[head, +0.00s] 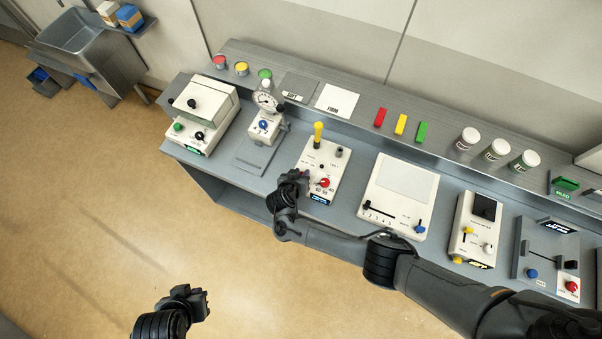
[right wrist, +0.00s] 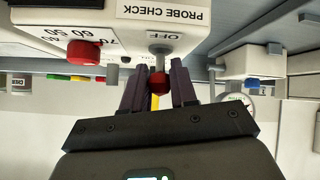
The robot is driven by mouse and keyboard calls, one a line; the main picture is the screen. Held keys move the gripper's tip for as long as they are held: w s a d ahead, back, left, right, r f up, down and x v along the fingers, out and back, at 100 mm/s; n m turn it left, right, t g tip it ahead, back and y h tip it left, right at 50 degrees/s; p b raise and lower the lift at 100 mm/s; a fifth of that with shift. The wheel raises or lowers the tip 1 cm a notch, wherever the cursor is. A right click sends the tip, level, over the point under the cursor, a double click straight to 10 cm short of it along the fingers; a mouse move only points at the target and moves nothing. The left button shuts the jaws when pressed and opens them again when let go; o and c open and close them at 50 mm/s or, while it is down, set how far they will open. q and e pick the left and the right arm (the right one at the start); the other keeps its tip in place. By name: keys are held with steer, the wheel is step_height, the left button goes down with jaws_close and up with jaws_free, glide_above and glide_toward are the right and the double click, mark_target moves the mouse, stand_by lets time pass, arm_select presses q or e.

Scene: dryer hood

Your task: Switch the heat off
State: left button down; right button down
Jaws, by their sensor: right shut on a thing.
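A white control unit (head: 328,155) stands near the middle of the bench, with a red dial (head: 323,183) on its front. In the right wrist view the dial (right wrist: 83,52) has the numbers 50, 60 and 70 beside it. There, a small metal lever with a red ball tip (right wrist: 158,83) sticks out by a label reading OFF. My right gripper (head: 303,177) is at the unit's front left; its fingers are shut around the red ball tip. The gripper hides that lever in the head view. My left gripper (head: 203,302) hangs over the floor, far from the bench; its jaws are unclear.
A yellow-topped handle (head: 318,130) stands at the unit's rear. A gauge device (head: 264,125) is to the left, and a white panel (head: 398,195) with a slider and blue knob to the right. Open floor lies in front of the bench.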

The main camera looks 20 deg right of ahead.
steer(key=c, duration=0.9)
jaws_free()
steer(key=p+v, duration=0.2)
steer(key=v, duration=0.8)
steer(key=shift+s+a+r, duration=0.15)
steer(key=shift+s+a, duration=0.1)
steer(key=shift+s, duration=0.05)
